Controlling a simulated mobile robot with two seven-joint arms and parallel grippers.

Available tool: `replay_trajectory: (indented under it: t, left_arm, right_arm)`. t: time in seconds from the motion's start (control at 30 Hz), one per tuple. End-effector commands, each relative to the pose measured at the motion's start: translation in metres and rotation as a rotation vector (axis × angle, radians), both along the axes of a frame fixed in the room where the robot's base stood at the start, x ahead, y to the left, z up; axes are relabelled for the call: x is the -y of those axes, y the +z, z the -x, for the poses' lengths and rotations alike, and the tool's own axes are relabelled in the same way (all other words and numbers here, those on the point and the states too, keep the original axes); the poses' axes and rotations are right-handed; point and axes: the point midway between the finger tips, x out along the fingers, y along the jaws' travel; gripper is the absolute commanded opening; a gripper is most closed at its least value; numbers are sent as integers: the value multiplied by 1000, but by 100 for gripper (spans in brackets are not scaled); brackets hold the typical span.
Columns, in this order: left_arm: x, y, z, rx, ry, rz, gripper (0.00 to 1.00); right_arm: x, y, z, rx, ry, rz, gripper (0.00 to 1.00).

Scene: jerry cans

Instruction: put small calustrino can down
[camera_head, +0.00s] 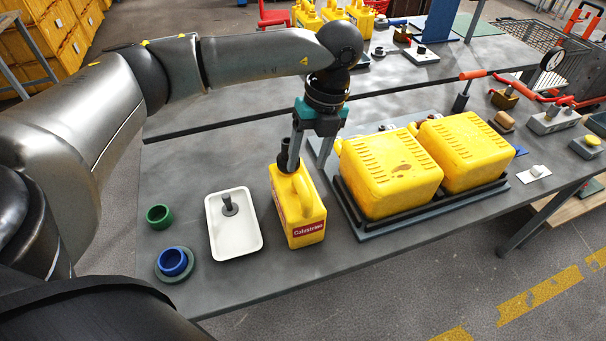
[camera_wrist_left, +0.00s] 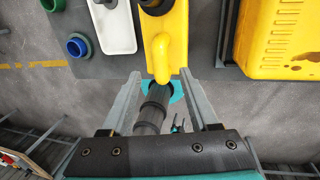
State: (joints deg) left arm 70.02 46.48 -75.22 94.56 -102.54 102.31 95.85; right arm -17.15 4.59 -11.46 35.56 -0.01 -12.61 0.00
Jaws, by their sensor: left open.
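The small yellow Calustrino can (camera_head: 299,212), with a red label, stands upright on the grey table (camera_head: 350,260) in the head view. My left gripper (camera_head: 300,160) points down at the can's top, by its handle and dark spout. In the left wrist view the can (camera_wrist_left: 176,40) lies ahead between the fingers of my left gripper (camera_wrist_left: 163,80), which are spread with gaps on both sides. The gripper is open. Whether a finger touches the can is hard to tell. My right gripper is not in view.
A white tray (camera_head: 213,242) with a dark fitting stands left of the can, beside green (camera_head: 159,216) and blue (camera_head: 172,262) rings. Two large yellow cans (camera_head: 388,175) (camera_head: 465,152) stand right in a dark-edged holder. Bare table lies in front of the small can.

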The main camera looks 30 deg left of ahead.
Motion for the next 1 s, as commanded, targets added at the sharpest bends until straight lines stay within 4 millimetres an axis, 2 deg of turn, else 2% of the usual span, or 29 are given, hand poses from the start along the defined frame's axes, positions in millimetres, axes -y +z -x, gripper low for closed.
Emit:
replay_trajectory:
  t: [0.1,0.3,1.0]
  left_arm:
    - [4,23,-4,3,-1,1,61]
    - [6,42,-7,-1,-1,1,61]
    - [6,45,-7,-2,-1,0,61]
  right_arm:
    - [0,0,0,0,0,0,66]
    - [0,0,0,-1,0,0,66]
    - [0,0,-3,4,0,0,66]
